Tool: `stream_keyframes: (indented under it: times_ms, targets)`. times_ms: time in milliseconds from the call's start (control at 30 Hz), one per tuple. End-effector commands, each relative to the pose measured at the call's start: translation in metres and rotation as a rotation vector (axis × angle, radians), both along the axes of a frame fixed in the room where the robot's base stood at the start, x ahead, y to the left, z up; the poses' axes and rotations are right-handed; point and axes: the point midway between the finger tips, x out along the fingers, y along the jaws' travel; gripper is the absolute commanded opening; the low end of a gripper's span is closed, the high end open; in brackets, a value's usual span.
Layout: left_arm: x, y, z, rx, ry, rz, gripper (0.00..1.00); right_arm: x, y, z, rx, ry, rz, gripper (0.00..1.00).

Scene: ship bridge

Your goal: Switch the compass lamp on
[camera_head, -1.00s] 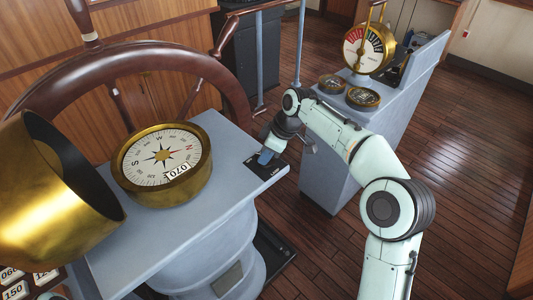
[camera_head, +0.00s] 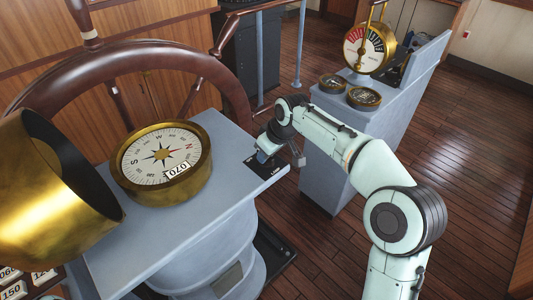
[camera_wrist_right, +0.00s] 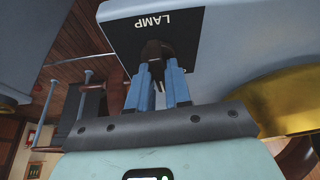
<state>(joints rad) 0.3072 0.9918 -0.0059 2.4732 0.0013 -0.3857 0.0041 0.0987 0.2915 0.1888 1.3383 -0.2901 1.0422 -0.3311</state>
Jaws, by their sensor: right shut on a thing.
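The compass (camera_head: 161,160) is a brass bowl with a white card, set in the grey binnacle top (camera_head: 222,190). A black switch plate (camera_head: 268,170) lies at the right end of that top. In the right wrist view the plate (camera_wrist_right: 180,28) carries the word LAMP, upside down. My right gripper (camera_head: 262,156) is at this plate. In the wrist view its blue fingers (camera_wrist_right: 157,70) are shut on a small dark switch lever (camera_wrist_right: 154,49) standing from the plate. The lever is mostly hidden, and I cannot tell its position. My left gripper is not in view.
A large brass hood (camera_head: 45,195) stands left of the compass. The wooden steering wheel (camera_head: 130,58) rises behind it. A grey console (camera_head: 340,140) with a brass telegraph dial (camera_head: 365,48) stands to the right. Open plank floor (camera_head: 470,140) lies beyond.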

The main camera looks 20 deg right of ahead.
Motion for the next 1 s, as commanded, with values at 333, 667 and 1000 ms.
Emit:
stream_keyframes:
  times_ms: [333,667,1000]
  targets:
    - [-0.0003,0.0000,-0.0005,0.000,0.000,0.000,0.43,-0.0003,0.0022,0.0007,-0.002,-0.001,-0.308,0.00]
    - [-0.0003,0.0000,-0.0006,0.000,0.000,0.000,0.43,-0.0004,0.0022,0.0000,-0.001,0.001,-0.511,0.00]
    - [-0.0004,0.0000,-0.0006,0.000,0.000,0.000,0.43,-0.0004,0.0021,-0.0002,-0.001,0.001,-0.588,0.00]
